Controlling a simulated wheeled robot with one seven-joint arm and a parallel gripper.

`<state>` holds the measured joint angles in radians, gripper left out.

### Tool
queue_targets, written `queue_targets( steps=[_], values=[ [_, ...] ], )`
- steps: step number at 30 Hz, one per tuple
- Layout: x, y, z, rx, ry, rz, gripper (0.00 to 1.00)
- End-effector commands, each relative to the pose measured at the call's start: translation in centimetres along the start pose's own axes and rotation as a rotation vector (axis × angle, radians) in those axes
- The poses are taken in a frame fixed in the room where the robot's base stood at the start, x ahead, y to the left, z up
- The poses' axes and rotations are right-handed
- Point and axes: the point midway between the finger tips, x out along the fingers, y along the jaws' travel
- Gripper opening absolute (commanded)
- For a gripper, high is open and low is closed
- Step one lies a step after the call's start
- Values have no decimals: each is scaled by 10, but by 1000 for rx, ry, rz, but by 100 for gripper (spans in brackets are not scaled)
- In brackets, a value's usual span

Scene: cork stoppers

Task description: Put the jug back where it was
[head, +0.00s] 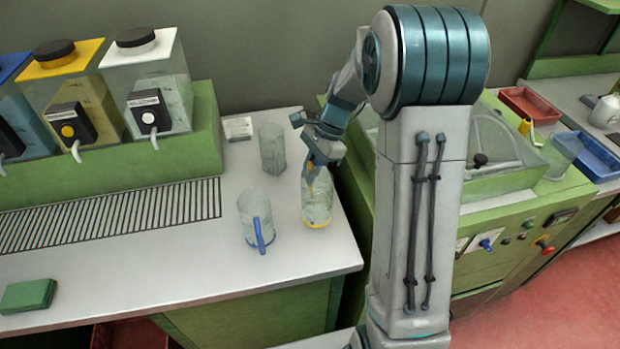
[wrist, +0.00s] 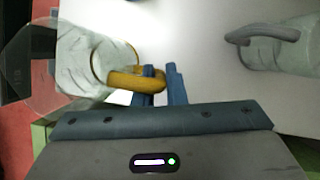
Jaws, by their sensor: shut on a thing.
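A clear jug with a yellow base rim (head: 317,208) is at the right part of the counter, near its right edge. My gripper (head: 317,166) is above it, reaching down from the right. In the wrist view the jug (wrist: 80,58) lies left of the fingers, and its yellow handle runs between them. My gripper (wrist: 163,86) is shut on that handle. The jug looks about upright; I cannot tell whether its base touches the counter. A clear jug with a blue handle (head: 255,212) stands to its left. A clear grey jug (head: 272,150) stands behind.
The counter (head: 300,262) is clear in front. A small white label card (head: 238,128) lies near the grey jug. Dispensers with blue, yellow and white tops (head: 150,75) stand on a green ledge at left, above a slotted drain (head: 110,215). A green block (head: 28,295) lies front left.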

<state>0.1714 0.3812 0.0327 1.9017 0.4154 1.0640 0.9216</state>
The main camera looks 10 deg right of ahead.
Motion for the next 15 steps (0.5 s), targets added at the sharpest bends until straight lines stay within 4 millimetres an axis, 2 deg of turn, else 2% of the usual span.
queue_targets(
  steps=[6,15],
  values=[
    [28,1,-12,2,-2,3,0],
    [31,1,-13,0,-1,1,0]
  ],
)
